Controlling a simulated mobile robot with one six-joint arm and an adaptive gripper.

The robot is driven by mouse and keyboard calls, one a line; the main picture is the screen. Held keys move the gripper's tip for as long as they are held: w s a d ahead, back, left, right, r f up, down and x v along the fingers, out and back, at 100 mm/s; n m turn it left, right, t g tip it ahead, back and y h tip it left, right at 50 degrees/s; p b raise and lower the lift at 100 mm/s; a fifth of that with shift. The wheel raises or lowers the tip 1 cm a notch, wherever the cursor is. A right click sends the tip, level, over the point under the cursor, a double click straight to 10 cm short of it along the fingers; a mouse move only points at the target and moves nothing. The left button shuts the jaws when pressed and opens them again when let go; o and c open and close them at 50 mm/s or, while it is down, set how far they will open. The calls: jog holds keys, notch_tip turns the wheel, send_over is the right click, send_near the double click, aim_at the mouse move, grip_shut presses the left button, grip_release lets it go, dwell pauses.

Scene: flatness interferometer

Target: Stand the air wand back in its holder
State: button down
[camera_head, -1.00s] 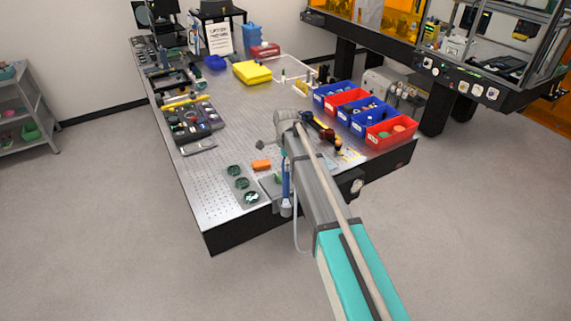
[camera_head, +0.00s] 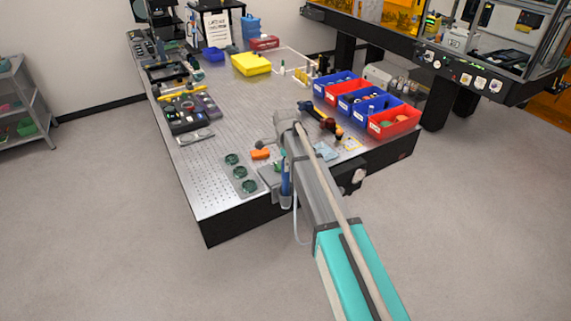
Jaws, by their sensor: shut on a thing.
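The air wand (camera_head: 286,178) shows as a thin blue upright piece just left of my forearm, at the near edge of the table. My gripper (camera_head: 282,153) is largely hidden behind my wrist and forearm, and is shut on the wand's upper part. The holder (camera_head: 286,200) is a small pale tube at the table's front edge, directly below the blue piece in the picture. A pale hose (camera_head: 296,225) hangs below the edge and passes behind my arm. I cannot tell whether the wand's lower end is inside the holder or in front of it.
The perforated metal table (camera_head: 205,190) has a tray of green-rimmed discs (camera_head: 240,172) and an orange block (camera_head: 260,154) left of my wrist. The table's middle is fairly clear.

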jog(key=shift+f+b, duration=1.4)
jog(key=shift+f, duration=0.15)
dwell(1.0)
jog(key=shift+c, duration=1.3)
grip_release()
jog(key=shift+r, duration=0.2)
